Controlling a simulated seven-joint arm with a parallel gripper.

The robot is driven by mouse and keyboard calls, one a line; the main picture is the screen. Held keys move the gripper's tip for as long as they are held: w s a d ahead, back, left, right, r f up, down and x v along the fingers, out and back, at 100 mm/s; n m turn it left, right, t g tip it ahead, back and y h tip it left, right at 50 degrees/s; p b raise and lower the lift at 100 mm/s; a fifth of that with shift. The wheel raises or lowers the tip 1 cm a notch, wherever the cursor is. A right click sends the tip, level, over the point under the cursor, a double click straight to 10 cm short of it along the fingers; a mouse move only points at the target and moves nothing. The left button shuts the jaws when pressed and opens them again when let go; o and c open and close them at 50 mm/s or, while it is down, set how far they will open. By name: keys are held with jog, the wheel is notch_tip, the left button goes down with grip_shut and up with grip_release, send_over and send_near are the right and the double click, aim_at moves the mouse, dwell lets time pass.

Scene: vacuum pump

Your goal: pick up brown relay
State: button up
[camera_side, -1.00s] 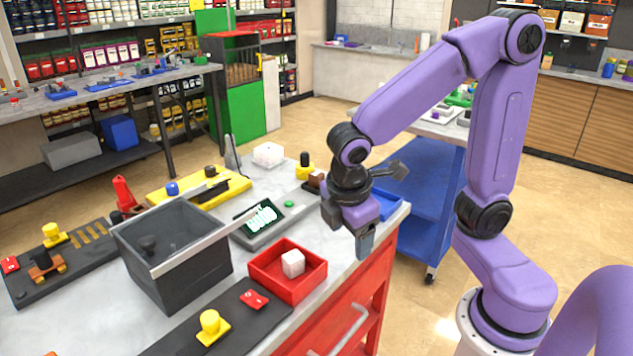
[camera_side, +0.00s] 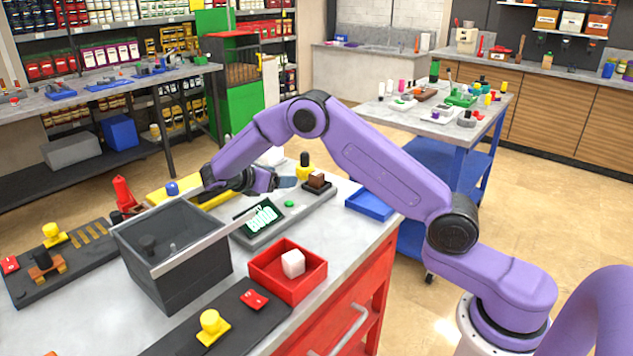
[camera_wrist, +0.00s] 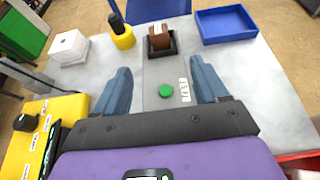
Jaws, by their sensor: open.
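The brown relay (camera_side: 317,180) is a small brown block seated on a black base on the grey panel. In the wrist view the relay (camera_wrist: 159,40) stands upright at the top middle, in line with the gap between my fingers and beyond their tips. My gripper (camera_side: 287,183) reaches level over the panel, to the left of the relay in the side view and apart from it. In the wrist view my gripper (camera_wrist: 160,75) shows two spread blue-grey fingers with nothing between them.
A yellow cylinder with a black knob (camera_wrist: 122,35) stands just left of the relay. A white block (camera_wrist: 70,46) lies further left. A blue tray (camera_wrist: 226,24) lies right of it. A green button (camera_wrist: 166,91) is on the panel. A grey bin (camera_side: 170,260) and red tray (camera_side: 275,281) stand nearer.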

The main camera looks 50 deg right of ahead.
aim_at(314, 175)
jog(key=x, duration=1.7)
jog(key=shift+w+d+f, duration=0.15)
jog(key=shift+w+d, duration=0.05)
jog(key=shift+d, duration=0.2)
jog(key=shift+c, duration=0.3)
jog(key=c, duration=1.1)
